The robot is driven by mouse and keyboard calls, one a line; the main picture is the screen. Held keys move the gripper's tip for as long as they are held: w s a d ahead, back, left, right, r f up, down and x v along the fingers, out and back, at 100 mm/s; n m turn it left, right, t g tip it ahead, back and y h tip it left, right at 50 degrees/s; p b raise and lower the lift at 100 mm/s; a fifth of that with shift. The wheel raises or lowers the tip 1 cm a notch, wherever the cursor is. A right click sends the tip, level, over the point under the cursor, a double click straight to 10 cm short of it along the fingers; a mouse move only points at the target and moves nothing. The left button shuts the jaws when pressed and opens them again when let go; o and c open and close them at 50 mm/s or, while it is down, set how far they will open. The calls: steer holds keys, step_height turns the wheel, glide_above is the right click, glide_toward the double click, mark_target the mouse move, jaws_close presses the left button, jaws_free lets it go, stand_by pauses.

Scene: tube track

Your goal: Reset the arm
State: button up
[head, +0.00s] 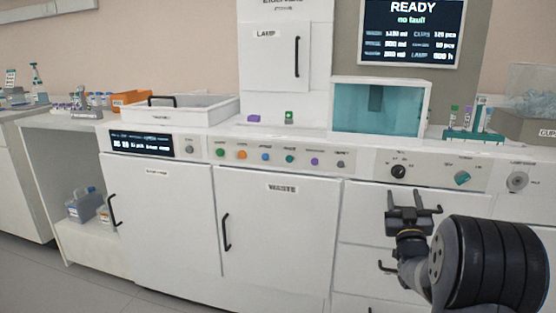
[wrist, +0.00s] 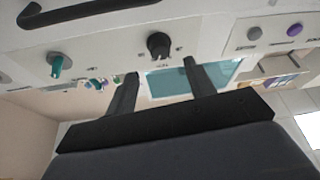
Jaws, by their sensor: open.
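My gripper (head: 412,207) is raised at the right of the head view, in front of the lab bench's drawers and a little below the control panel. Its two dark fingers stand apart with nothing between them. In the wrist view my gripper (wrist: 158,72) also shows open and empty, with the black knob (wrist: 158,45) and the teal-windowed box (wrist: 190,80) beyond the fingers. That view is turned upside down. The gripper appears clear of the bench front, though the exact gap cannot be told.
The control panel (head: 360,163) carries several coloured buttons, the black knob (head: 398,171) and a teal knob (head: 462,178). Black handles stick out from the waste door (head: 280,220) and drawers. The teal-windowed box (head: 380,107) and a tube rack (head: 472,134) stand on top. Open floor (head: 70,285) lies at left.

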mark_target(399, 175)
steer(key=shift+b+x, duration=0.3)
steer(key=shift+x, duration=3.3)
